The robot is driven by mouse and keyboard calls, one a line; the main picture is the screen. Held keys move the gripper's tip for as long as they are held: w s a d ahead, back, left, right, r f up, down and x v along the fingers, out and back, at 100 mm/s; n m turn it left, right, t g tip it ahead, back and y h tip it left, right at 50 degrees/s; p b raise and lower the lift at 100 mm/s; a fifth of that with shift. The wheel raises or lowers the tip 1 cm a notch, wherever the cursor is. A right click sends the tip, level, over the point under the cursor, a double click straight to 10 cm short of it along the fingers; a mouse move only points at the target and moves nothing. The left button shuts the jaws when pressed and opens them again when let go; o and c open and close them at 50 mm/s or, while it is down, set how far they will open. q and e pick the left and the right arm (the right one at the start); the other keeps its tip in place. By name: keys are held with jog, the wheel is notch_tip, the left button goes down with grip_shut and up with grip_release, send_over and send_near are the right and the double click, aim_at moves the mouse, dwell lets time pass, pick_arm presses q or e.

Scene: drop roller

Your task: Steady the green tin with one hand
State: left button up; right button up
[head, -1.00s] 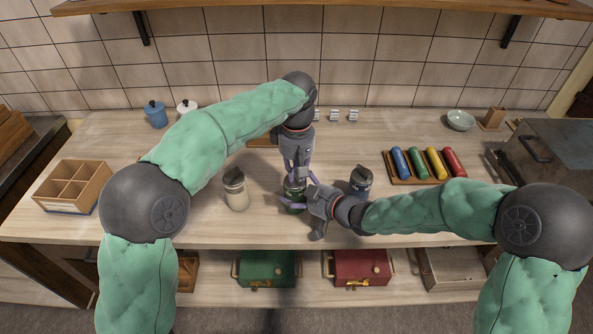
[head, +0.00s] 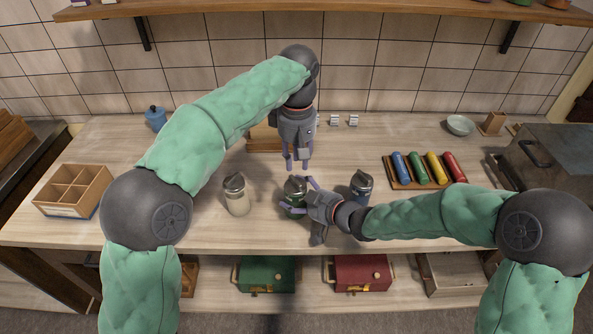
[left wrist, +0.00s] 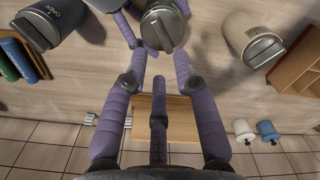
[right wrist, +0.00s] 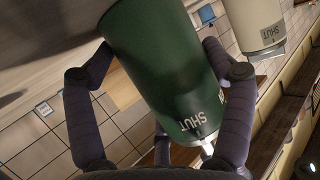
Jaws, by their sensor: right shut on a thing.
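The green tin (head: 293,201) with a grey lid stands on the counter between a cream tin and a dark blue tin. It fills much of the right wrist view (right wrist: 160,65), with the word SHUT on its side. My right gripper (head: 308,191) is shut on the green tin from the right, its fingers on both sides of the body. My left gripper (head: 298,167) is open and empty, above and behind the tin, apart from it. In the left wrist view the tin's lid (left wrist: 164,27) lies just beyond the open fingers.
The cream tin (head: 236,196) stands to the left and the dark blue tin (head: 361,187) to the right, close to my right wrist. A wooden box (head: 264,139) is behind my left gripper. A tray of coloured cylinders (head: 399,184) lies right, a divided box (head: 103,190) far left.

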aim_at(297, 179)
pick_arm(q)
notch_tip(297, 179, up, 6)
jog(key=shift+f, duration=0.15)
pick_arm(e)
jog(key=shift+f, duration=0.1)
jog(key=o, duration=1.2)
jog(key=shift+s+d+r, duration=0.2)
jog(key=shift+d, duration=0.05)
jog(key=v, duration=1)
jog(key=shift+s+d+r, duration=0.2)
jog(key=shift+s+d, duration=0.2)
jog(key=shift+s, duration=0.1)
